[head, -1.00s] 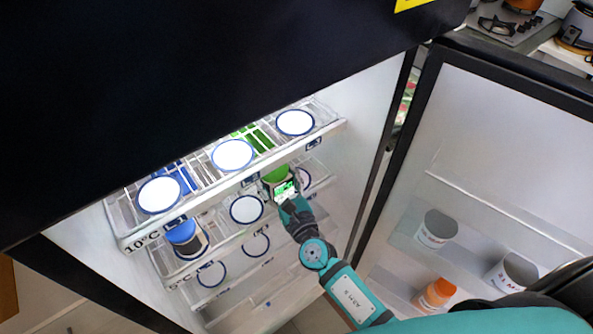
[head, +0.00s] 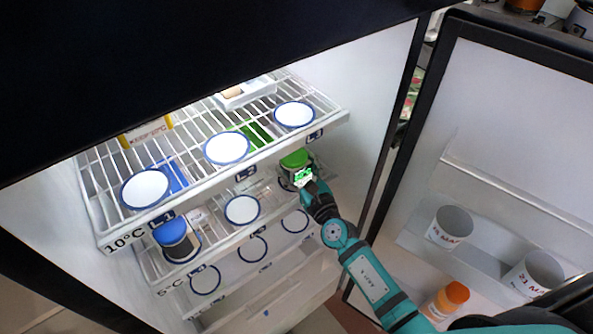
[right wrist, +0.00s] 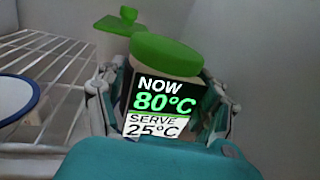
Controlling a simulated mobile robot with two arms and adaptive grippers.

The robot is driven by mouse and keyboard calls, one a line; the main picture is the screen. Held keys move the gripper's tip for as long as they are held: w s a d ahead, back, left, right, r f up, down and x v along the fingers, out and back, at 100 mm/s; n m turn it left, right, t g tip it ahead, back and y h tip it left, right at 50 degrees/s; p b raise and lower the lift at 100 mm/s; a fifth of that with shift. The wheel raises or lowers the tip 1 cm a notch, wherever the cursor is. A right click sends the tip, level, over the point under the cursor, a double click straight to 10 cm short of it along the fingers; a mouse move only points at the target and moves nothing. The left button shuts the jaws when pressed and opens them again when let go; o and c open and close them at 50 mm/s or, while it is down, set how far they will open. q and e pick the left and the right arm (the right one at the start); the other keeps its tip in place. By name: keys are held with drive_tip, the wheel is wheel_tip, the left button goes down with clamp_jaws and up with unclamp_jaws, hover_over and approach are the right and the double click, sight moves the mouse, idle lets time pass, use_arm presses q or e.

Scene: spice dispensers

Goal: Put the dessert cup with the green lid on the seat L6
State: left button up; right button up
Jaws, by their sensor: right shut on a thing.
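The dessert cup with the green lid (head: 296,158) is at the right end of the second fridge shelf (head: 190,262). My right gripper (head: 304,184) is shut on it from the front, with a finger on each side in the right wrist view. There the cup (right wrist: 160,85) looks upright, with a label reading "NOW 80°C, SERVE 25°C". The cup is over or on the right-hand round seat, which it and the gripper mostly hide. I cannot tell whether its base touches, and no L6 label is readable. My left gripper is not in view.
A blue-lidded cup (head: 175,240) stands at the shelf's left end. The middle seat (head: 242,210) is empty. The upper shelf (head: 225,175), marked 10°C, is close above. The fridge's right wall (head: 375,110) and open door (head: 520,130) are to the right.

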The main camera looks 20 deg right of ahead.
drive_tip(key=o, duration=1)
drive_tip(key=shift+f, duration=0.15)
drive_tip(key=o, duration=0.6)
drive_tip(key=shift+c, duration=0.2)
drive_tip(key=shift+s, duration=0.2)
drive_tip(key=s+d+b, duration=0.1)
drive_tip(key=s, duration=1)
drive_tip(key=shift+s+d+r, duration=0.2)
drive_tip(key=shift+s+d, duration=0.1)
drive_tip(key=shift+d, duration=0.1)
